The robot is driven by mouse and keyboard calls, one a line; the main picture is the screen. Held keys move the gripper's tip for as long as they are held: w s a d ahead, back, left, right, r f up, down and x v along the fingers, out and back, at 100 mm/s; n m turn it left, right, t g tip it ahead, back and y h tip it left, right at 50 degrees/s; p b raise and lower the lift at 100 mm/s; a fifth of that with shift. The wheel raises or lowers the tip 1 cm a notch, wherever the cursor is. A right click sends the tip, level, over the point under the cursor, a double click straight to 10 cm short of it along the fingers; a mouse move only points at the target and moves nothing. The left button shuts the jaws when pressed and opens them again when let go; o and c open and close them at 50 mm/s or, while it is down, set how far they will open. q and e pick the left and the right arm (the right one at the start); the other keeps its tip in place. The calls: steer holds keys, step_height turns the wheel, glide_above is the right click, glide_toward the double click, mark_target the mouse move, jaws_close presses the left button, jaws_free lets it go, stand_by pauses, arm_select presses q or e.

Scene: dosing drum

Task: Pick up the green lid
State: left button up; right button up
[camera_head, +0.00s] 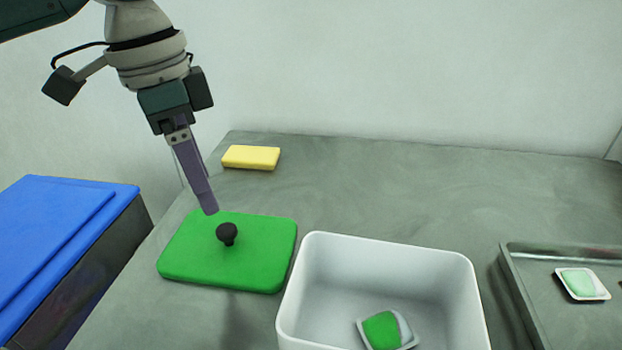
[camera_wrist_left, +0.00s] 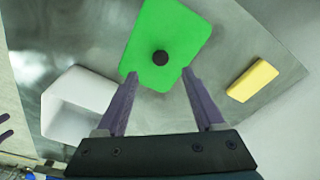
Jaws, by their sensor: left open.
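The green lid (camera_head: 200,250) lies flat on the grey table, left of the white bin, with a black knob (camera_head: 227,234) standing at its middle. My left gripper (camera_head: 209,210) is above the lid, close to the knob in the head view, and points down. In the left wrist view, the two purple fingers (camera_wrist_left: 160,75) are spread apart. The green lid (camera_wrist_left: 165,30) and its knob (camera_wrist_left: 160,58) show beyond and between the fingertips there, with nothing held. In the head view only one finger shows clearly. My right gripper does not show clearly enough to identify.
A white bin (camera_head: 375,248) stands right of the lid, holding a pod with green contents (camera_head: 382,331). A yellow sponge (camera_head: 251,157) lies behind the lid. A metal tray (camera_head: 535,290) with pods (camera_head: 582,284) is at the right. A blue-topped box (camera_head: 60,235) stands at the left.

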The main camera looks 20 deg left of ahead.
mark_target(225, 228)
arm_select(q)
steer(key=shift+d+f, duration=0.2)
steer(key=shift+f, duration=1.05)
steer(key=f, duration=0.1)
steer(key=f+b, duration=0.1)
steer(key=f, duration=0.1)
steer(key=w+f+b, duration=0.1)
steer(key=f, duration=0.1)
steer(key=shift+d+f, duration=0.25)
jaws_close()
